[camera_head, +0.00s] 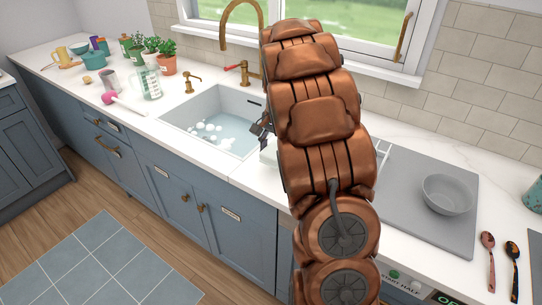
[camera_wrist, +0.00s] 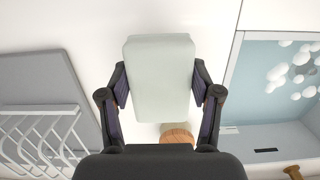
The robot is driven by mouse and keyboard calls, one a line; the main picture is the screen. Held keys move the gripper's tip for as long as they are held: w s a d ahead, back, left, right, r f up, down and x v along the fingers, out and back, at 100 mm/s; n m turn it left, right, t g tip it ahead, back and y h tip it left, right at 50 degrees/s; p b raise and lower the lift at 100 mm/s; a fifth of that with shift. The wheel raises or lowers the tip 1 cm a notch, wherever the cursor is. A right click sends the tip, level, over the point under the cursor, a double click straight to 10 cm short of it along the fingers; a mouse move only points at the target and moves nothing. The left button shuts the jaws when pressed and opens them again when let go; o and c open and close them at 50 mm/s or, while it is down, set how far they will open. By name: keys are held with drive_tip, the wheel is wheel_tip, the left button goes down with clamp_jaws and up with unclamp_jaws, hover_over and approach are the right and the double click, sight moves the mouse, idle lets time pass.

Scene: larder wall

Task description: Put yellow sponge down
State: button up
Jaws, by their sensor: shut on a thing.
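A pale, off-white block (camera_wrist: 160,75) fills the middle of the wrist view; it looks whitish with a faint green tint rather than yellow. I take it to be the sponge. My gripper (camera_wrist: 158,88) has its dark fingers on both sides of the block, shut on it. In the head view my gripper (camera_head: 262,128) is mostly hidden behind my copper arm, beside the sink's right edge. A pale patch (camera_head: 268,152) shows below it, partly hidden by the arm. I cannot tell whether the block touches the white counter (camera_wrist: 70,25).
The sink (camera_head: 215,120) holds water and foam, left of my gripper. Right are a white rack (camera_wrist: 40,135), a grey mat (camera_head: 400,205), a bowl (camera_head: 447,194) and spoons (camera_head: 487,255). A round wooden thing (camera_wrist: 176,133) is close by the block. Jugs and plants stand far left.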

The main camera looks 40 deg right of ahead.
sight(275, 145)
drive_tip(key=shift+w+d+f, duration=0.1)
drive_tip(key=shift+w+f, duration=0.05)
drive_tip(key=shift+w, duration=0.35)
drive_tip(key=shift+f+p, duration=0.8)
drive_tip(key=shift+f, duration=0.85)
drive_tip(key=shift+f, duration=0.15)
drive_tip(key=o, duration=1)
drive_tip(key=r+b, duration=0.1)
drive_tip(key=r, duration=0.2)
drive_tip(key=d+r+b, duration=0.1)
drive_tip(key=r, duration=0.3)
drive_tip(key=r+b, duration=0.1)
drive_tip(key=r, duration=0.3)
drive_tip(key=shift+w+d, duration=0.15)
drive_tip(key=shift+w, duration=0.1)
drive_tip(key=shift+r, duration=0.6)
